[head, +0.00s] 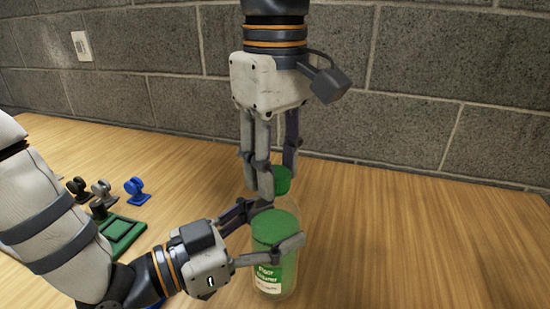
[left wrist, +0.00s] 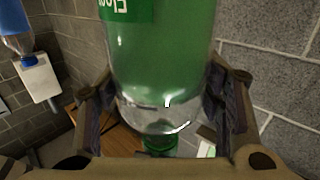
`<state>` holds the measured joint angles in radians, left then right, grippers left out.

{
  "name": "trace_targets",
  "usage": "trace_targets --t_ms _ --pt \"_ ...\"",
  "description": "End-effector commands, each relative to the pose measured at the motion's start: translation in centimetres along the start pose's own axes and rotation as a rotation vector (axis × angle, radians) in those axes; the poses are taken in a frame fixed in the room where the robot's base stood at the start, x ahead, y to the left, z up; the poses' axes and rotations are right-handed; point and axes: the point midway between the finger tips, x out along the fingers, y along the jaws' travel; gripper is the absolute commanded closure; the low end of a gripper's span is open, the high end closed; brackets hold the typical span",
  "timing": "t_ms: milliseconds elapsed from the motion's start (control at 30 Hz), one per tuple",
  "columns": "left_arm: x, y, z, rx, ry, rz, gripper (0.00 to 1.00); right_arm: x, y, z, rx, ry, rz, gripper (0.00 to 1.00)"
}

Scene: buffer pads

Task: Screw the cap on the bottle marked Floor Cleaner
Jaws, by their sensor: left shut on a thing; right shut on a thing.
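The bottle marked Floor Cleaner (head: 270,272) stands upright, with a green label, green contents and a clear upper part. It also shows close up in the left wrist view (left wrist: 160,65), with its label text inverted. My left gripper (head: 280,222) is shut around the bottle's upper body from the left, one finger on the near side and one behind. My right gripper (head: 275,180) points down from above and is shut on the green cap (head: 283,181), right over the bottle's top. A green part shows beyond the clear shoulder in the left wrist view. The neck is mostly hidden; I cannot tell whether the cap is seated.
A green tray (head: 122,234) lies to the left, partly behind my left arm. A blue knobbed piece (head: 136,189), a grey one (head: 102,190) and a black one (head: 78,187) stand behind it. The wooden table (head: 430,240) is clear at the right. A grey block wall (head: 450,90) closes the back.

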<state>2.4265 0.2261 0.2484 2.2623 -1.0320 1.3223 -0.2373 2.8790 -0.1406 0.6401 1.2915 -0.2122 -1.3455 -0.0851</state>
Motion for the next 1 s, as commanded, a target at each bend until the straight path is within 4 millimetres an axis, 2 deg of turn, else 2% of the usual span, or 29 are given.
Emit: trace_targets --t_ms 33,67,133,433,533,900,1000 --pt "0.0 0.1 0.0 0.001 0.000 0.002 1.00 0.0 0.1 0.0 -0.001 0.001 0.001 0.99" --pt "0.0 0.1 0.0 0.001 0.001 0.002 1.00 0.0 0.1 0.0 -0.002 0.001 0.001 0.59" --pt "0.0 0.1 0.0 0.001 0.001 0.002 1.00 0.0 0.1 0.0 -0.003 0.001 0.001 0.44" --pt "0.0 0.1 0.0 0.000 0.001 0.001 1.00 0.0 0.0 0.0 -0.006 0.000 0.000 0.43" --pt "0.0 0.1 0.0 0.000 0.001 0.001 1.00 -0.8 0.0 -0.1 -0.006 0.001 0.001 0.43" --pt "0.0 0.0 0.0 0.000 0.001 0.001 1.00 -9.0 0.0 -0.1 -0.005 0.004 0.002 0.43" --pt "0.0 0.0 0.0 0.000 0.001 0.001 1.00 -10.6 0.0 -0.1 -0.005 0.003 0.001 0.43"
